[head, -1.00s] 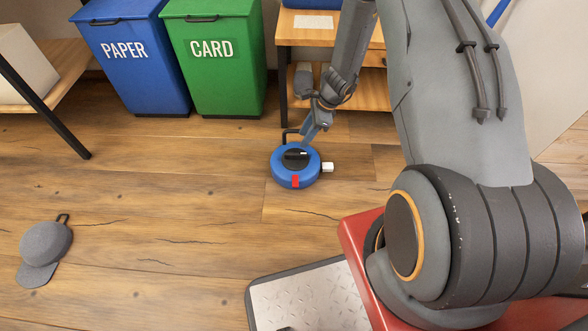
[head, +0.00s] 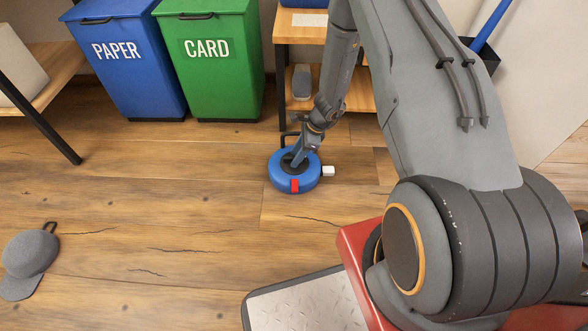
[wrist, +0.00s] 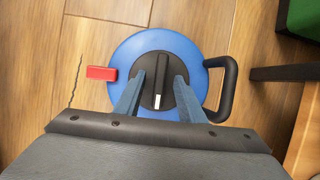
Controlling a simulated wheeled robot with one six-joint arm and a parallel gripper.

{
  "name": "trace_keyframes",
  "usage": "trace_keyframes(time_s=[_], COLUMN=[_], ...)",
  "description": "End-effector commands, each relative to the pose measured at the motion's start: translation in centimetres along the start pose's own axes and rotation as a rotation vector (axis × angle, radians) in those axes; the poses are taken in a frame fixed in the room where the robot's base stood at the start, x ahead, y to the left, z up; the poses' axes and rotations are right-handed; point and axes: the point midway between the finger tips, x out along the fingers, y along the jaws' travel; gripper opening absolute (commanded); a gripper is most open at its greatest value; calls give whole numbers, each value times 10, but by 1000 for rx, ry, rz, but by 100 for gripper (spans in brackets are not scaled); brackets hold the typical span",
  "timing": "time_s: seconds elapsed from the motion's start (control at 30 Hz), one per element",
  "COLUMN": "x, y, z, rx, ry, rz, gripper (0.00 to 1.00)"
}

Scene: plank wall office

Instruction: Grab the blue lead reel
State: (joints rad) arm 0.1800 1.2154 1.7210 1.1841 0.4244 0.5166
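The blue lead reel (head: 312,181) lies flat on the wooden floor, with a red tab at its front, a white plug at its right and a black carry handle at its back. In the wrist view the reel (wrist: 140,47) fills the middle, its handle on the right. A raised black grip bar (wrist: 161,72) crosses its dark hub. My gripper (head: 291,164) is down over the hub. In the wrist view its blue fingers (wrist: 160,80) are apart, one each side of the bar, with gaps showing. Whether the tips touch the hub is unclear.
A blue PAPER bin (head: 128,75) and a green CARD bin (head: 212,80) stand at the back. A wooden shelf unit (head: 301,28) stands just behind the reel. A grey cap (head: 30,254) lies at the left. The floor left of the reel is clear.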

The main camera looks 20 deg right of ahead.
Motion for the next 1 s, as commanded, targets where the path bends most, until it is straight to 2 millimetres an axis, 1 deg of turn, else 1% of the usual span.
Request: trace_keyframes(time_s=[0.13, 0.17, 0.3, 0.37, 1.0], x=[-1, -1, -1, -1, -1], y=[0, 0, 0, 0, -1], z=[0, 0, 0, 0, 0], rx=[0, 0, 0, 0, 0], ry=[0, 0, 0, 0, 0], rz=[0, 0, -1, -1, -1], gripper=[36, 33, 9, 0, 0])
